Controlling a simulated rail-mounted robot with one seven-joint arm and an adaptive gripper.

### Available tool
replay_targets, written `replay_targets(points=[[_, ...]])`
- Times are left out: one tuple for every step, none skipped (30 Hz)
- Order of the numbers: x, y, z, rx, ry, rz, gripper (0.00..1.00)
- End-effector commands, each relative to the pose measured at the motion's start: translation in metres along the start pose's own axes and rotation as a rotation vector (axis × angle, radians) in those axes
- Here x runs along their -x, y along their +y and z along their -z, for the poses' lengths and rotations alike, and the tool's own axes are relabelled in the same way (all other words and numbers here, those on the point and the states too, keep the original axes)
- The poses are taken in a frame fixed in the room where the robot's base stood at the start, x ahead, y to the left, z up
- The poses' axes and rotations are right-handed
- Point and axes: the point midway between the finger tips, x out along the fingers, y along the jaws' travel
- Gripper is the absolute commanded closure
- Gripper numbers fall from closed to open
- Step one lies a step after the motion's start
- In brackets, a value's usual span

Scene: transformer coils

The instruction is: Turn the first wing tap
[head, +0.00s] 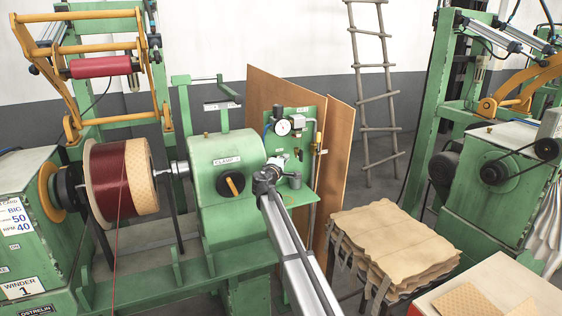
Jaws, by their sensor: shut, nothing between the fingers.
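A green upright panel (312,112) behind the clamp housing carries a round pressure gauge (283,127), a silver regulator (297,122) and small fittings. No wing tap can be clearly made out; fittings on the panel are small and partly hidden behind my arm's end. My gripper (270,176) is at the far end of my grey arm, in front of the panel's lower part and just right of the clamp housing. It looks dark and small, shut and empty. Whether it touches a fitting cannot be told.
The green clamp housing (212,155), with a black dial and yellow handle (232,184), stands left of my gripper. A coil of dark red wire (108,182) is further left. Brown boards (341,140) lean behind the panel. A stack of tan sheets (395,235) stands right.

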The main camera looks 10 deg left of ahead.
Motion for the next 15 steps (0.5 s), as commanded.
replay_targets(points=[[-0.014,0.004,0.001,0.001,-0.001,0.001,1.00],[-0.020,0.003,0.001,0.000,-0.001,0.001,1.00],[-0.027,0.003,0.001,0.000,-0.001,0.001,1.00],[-0.031,0.003,0.001,0.000,-0.001,0.001,1.00],[-0.032,0.003,-0.006,0.000,-0.002,0.001,1.00],[-0.035,0.003,-0.011,0.001,-0.002,0.001,1.00],[-0.038,0.002,-0.014,0.001,-0.002,0.001,1.00],[-0.041,0.002,-0.017,0.001,-0.001,0.001,1.00],[-0.043,0.002,-0.020,0.001,-0.001,0.001,1.00],[-0.045,0.002,-0.021,0.001,-0.001,0.001,1.00],[-0.047,0.002,-0.023,0.000,-0.001,0.001,1.00],[-0.049,0.001,-0.025,0.000,-0.001,0.001,1.00],[-0.050,0.001,-0.026,-0.001,-0.001,0.001,1.00],[-0.050,0.001,-0.027,-0.001,0.000,0.001,1.00],[-0.051,0.000,-0.028,-0.001,0.000,0.001,1.00]])
